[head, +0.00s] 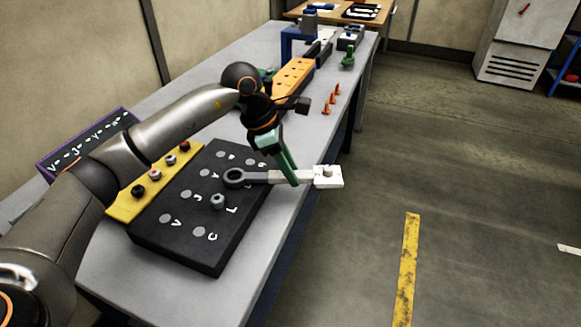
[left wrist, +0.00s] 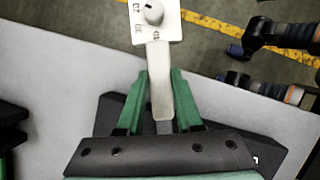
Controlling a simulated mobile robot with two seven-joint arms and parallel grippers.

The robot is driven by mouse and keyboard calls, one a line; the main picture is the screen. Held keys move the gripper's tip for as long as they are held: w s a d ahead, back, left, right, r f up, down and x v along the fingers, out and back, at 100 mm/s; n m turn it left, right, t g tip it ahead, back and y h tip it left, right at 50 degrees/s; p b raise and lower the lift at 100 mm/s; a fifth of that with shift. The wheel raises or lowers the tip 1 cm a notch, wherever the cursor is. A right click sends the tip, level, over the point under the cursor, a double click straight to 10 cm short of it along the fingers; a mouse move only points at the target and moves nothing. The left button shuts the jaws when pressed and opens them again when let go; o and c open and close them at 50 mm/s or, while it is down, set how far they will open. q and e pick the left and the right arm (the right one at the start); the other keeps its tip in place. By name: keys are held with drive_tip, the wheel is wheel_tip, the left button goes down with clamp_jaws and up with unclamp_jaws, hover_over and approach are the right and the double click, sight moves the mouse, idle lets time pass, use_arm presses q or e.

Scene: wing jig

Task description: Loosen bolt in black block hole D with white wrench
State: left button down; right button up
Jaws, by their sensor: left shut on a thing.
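My left gripper (head: 292,180) is shut on the handle of the white wrench (head: 328,177). The wrench lies roughly level over the right part of the black block (head: 180,248), its pale square end sticking out past the table edge. Its dark ring end (head: 234,177) is over the block's top; whether it sits around a bolt is unclear. A grey bolt (head: 217,201) stands in the block near the letter L. Hole D's letter is not readable. In the left wrist view, green fingers (left wrist: 160,100) flank the handle and the square end (left wrist: 153,22) points away.
A yellow strip (head: 122,208) with several coloured bolts lies behind the black block, beside a purple-edged letter board (head: 85,140). Farther along the table are a yellow block (head: 292,78), several orange bolts (head: 332,98) and a blue frame (head: 288,45). Open floor lies to the right.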

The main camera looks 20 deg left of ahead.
use_arm(q)
drive_tip(key=shift+f, duration=0.2)
drive_tip(key=shift+w, duration=0.1)
drive_tip(key=shift+w+a+n+t+y, duration=0.2)
drive_tip(key=shift+w+a+n, duration=0.1)
drive_tip(key=shift+w+n, duration=0.25)
drive_tip(key=shift+w+a+n+t+y, duration=0.1)
drive_tip(key=shift+w+a+n+t, duration=0.2)
drive_tip(key=shift+n, duration=0.35)
drive_tip(key=shift+w, duration=0.15)
drive_tip(key=shift+r, duration=0.1)
drive_tip(key=shift+w+a+r+n+y, duration=0.15)
drive_tip(key=shift+w+a+n+y, duration=0.15)
drive_tip(key=shift+w+a+n, duration=0.75)
drive_tip(key=shift+s+d, duration=0.15)
drive_tip(key=shift+d, duration=0.05)
drive_tip(key=shift+t, duration=0.3)
drive_tip(key=shift+w+a+r+n+y+p, duration=0.1)
drive_tip(key=shift+w+a+n+y+p, duration=0.1)
drive_tip(key=shift+w+a+n, duration=0.3)
drive_tip(key=shift+w+a+n+y+p, duration=0.2)
drive_tip(key=shift+a+n, duration=0.3)
drive_tip(key=shift+n, duration=0.35)
